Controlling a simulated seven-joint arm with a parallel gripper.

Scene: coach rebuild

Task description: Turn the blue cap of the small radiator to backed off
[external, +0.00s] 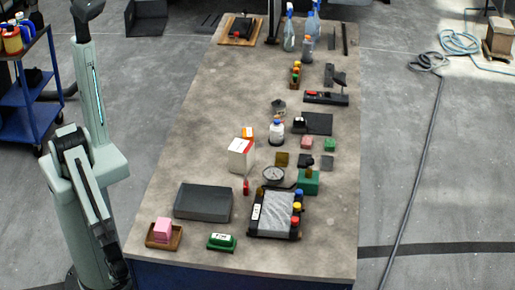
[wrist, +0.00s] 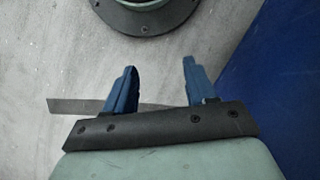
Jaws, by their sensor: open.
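The small radiator (external: 275,213) lies on the near part of the bench, with a grey finned core in a black frame. Along its right side sit a blue cap (external: 298,194) at the far end, a yellow cap (external: 296,208) in the middle and a red cap (external: 294,221) nearest. The blue cap's turn position is too small to read. My gripper (wrist: 160,66) is open and empty, its two blue fingers apart above the floor in the wrist view. It hangs low beside the bench's left side, well away from the radiator, which the wrist view does not show.
A dark grey box (external: 204,202), a pink block (external: 162,229) on a wooden tray and a green block (external: 222,242) lie left of the radiator. A green box (external: 308,182) and round gauge (external: 273,176) stand close behind it. The bench's blue side (wrist: 285,90) is right of my gripper.

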